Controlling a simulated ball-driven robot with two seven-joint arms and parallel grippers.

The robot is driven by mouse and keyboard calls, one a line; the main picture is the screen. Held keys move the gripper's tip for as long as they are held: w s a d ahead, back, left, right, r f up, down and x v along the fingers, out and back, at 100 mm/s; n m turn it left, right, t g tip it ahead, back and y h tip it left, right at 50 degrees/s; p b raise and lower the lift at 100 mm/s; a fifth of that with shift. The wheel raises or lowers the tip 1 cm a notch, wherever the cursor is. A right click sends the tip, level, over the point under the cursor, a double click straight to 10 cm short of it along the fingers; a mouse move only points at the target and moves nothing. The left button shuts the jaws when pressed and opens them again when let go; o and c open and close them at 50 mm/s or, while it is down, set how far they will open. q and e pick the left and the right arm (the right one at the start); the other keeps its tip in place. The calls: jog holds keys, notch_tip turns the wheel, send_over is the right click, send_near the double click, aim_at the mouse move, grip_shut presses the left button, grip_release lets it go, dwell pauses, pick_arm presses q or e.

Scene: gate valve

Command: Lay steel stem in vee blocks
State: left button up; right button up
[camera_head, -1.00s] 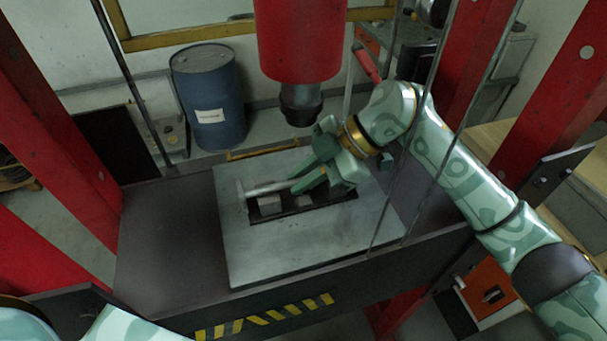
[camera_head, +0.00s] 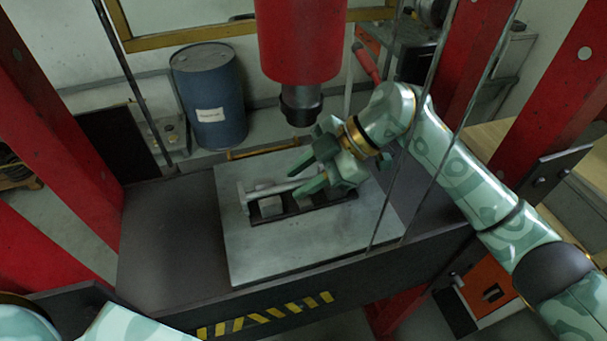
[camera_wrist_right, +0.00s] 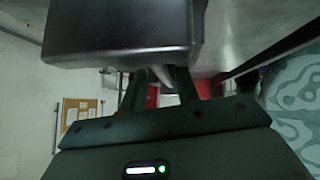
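The steel stem (camera_head: 278,188) is a thin grey rod with a wider left end, lying roughly level across the vee blocks (camera_head: 270,207) in a dark frame on the steel plate. Its right part runs between the fingers of my right gripper (camera_head: 294,180). I cannot tell how deep it sits in the vees. The right gripper is open around it, with a finger on either side. In the right wrist view the two fingers (camera_wrist_right: 160,90) stand apart, with a pale rod end (camera_wrist_right: 139,78) between them. My left gripper is out of view; only its arm shows at bottom left.
The steel plate (camera_head: 290,250) lies on the dark press bed (camera_head: 165,240). A red press ram (camera_head: 300,40) with a black nose (camera_head: 300,105) hangs just above and behind. Red posts and thin rods flank the bed. A blue drum (camera_head: 210,100) stands behind.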

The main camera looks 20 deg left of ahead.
jog(key=shift+s+d+f, duration=0.1)
jog(key=shift+f, duration=0.3)
jog(key=shift+d+r, duration=0.15)
jog(key=b+v, duration=0.1)
jog(key=v, duration=1.5)
jog(key=shift+r+b, duration=0.3)
